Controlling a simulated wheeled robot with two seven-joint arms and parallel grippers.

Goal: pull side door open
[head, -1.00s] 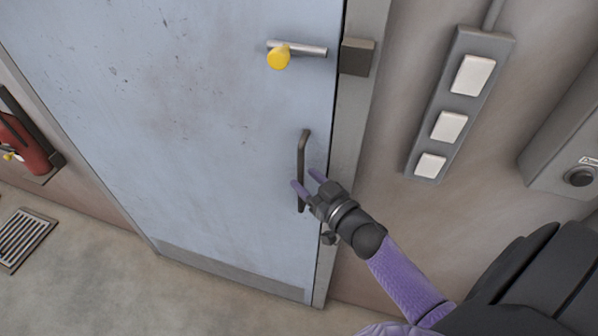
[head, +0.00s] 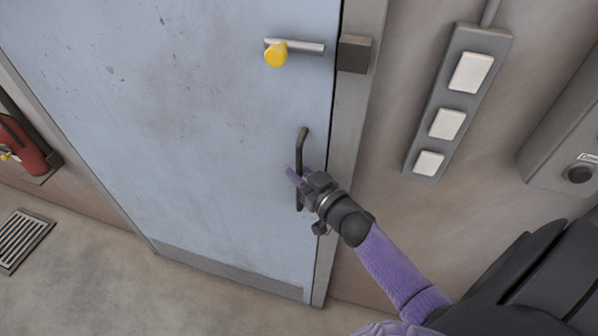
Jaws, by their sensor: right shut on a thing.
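The side door (head: 200,130) is a pale blue, scuffed panel that looks closed in its grey frame. A dark vertical pull handle (head: 302,145) is on its right side. My right gripper (head: 297,177) is at the handle's middle and shut on it; the fingers and wrist hide part of the handle. Above it, a metal bolt (head: 305,47) with a yellow knob (head: 276,55) lies level on the door, its right end short of the dark keeper block (head: 354,54) on the frame. My left gripper is not in view.
A grey panel with white switches (head: 447,124) is on the wall to the right, beside a grey box (head: 565,150). A red extinguisher (head: 28,150) hangs at the left.

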